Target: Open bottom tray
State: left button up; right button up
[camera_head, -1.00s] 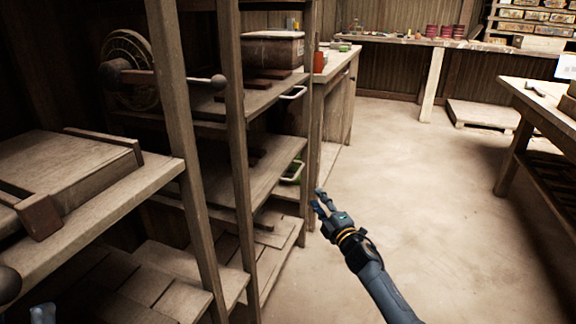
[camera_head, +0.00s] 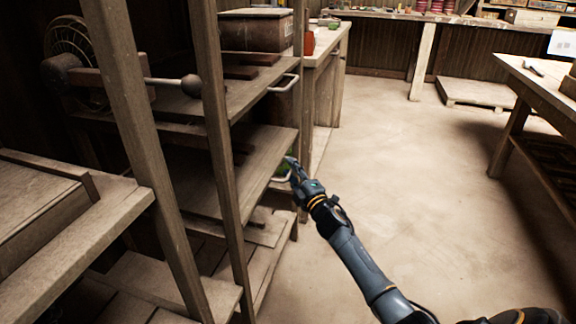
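The wooden press rack fills the left side, with an upper shelf-like tray (camera_head: 245,97) and a lower tray (camera_head: 255,160) below it. The upper tray has a pale handle (camera_head: 290,80) at its front edge. The lower one has a similar pale handle (camera_head: 284,181), partly covered by my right gripper. My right gripper (camera_head: 289,163) is at the front edge of the lower tray, right by its handle. Its fingers are small and overlap the handle area, so I cannot tell whether they touch or grip it. My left gripper is not in view.
A wooden upright (camera_head: 222,140) stands left of the trays. A round-ended lever (camera_head: 190,86) sticks out at the upper left. A dark box (camera_head: 257,30) sits on top. A workbench (camera_head: 540,85) stands at the right. The floor (camera_head: 420,190) between is clear.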

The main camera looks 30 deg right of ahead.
jog(key=shift+r, duration=0.1)
grip_shut()
dwell(0.3)
